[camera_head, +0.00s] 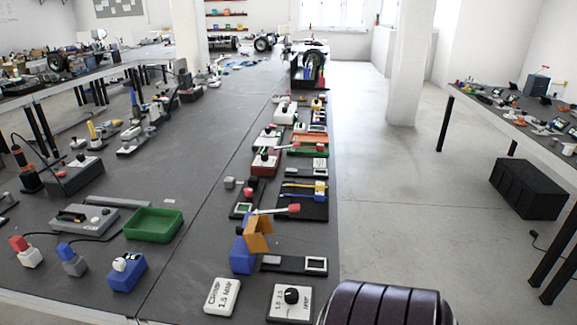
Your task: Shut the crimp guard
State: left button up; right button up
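A blue crimp device (242,256) stands near the front right of the long dark table. An orange-brown flap, which looks like the crimp guard (258,236), sits tilted at its upper right side and appears raised. A lever with a red tip (293,208) reaches right from behind it. A white card with black lettering that seems to read "CRIMP 1.5" (222,296) lies in front. A white box with a black dial (291,295) is beside the card. Neither gripper shows; a dark ribbed part at the bottom right looks like my own arm.
A black strip with a white-framed window (292,264) lies just right of the crimp device. A green tray (154,224) and blue box (127,271) are to the left. Several devices line the table's right side behind.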

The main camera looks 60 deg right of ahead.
aim_at(254, 235)
jog(key=i+j+z, duration=0.15)
jog(key=z, duration=0.35)
jog(key=i+j+z, duration=0.25)
jog(key=z, duration=0.2)
jog(key=i+j+z, duration=0.25)
jog(key=z, duration=0.25)
jog(key=i+j+z, duration=0.1)
jog(key=j+z, duration=0.25)
jog(key=z, duration=0.15)
jog(key=i+j+z, duration=0.15)
jog(key=j+z, duration=0.65)
jog(key=z, duration=0.15)
jog(key=j+z, duration=0.45)
